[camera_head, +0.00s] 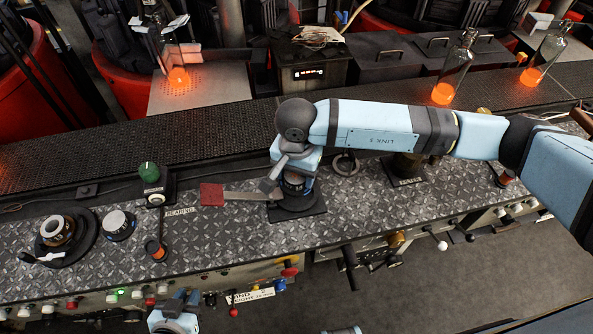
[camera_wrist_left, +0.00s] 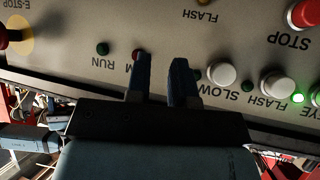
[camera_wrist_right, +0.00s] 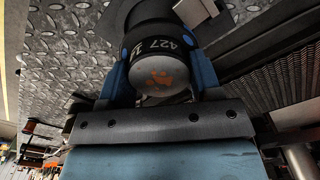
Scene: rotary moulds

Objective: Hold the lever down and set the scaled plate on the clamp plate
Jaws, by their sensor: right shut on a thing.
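My right gripper (camera_head: 291,180) is shut on a dark, round piece with white numbers around its rim, which I take for the scaled plate (camera_wrist_right: 162,45). Its pale end with an orange mark faces the right wrist camera. In the head view the piece is over a dark round base on a square plate, likely the clamp plate (camera_head: 312,208). I cannot tell whether they touch. A grey bar with a red pad, likely the lever (camera_head: 212,194), reaches left from that base. My left gripper (camera_head: 180,300) is open and empty, before the console front; its fingers (camera_wrist_left: 160,80) are apart.
The metal bench (camera_head: 235,240) carries a green knob (camera_head: 149,172), a dark round fixture (camera_head: 57,230), a white-topped disc (camera_head: 118,223) and an orange-ended handle (camera_head: 156,249). Buttons and levers line its front (camera_head: 150,290). Bottles with glowing bottoms (camera_head: 453,70) stand behind.

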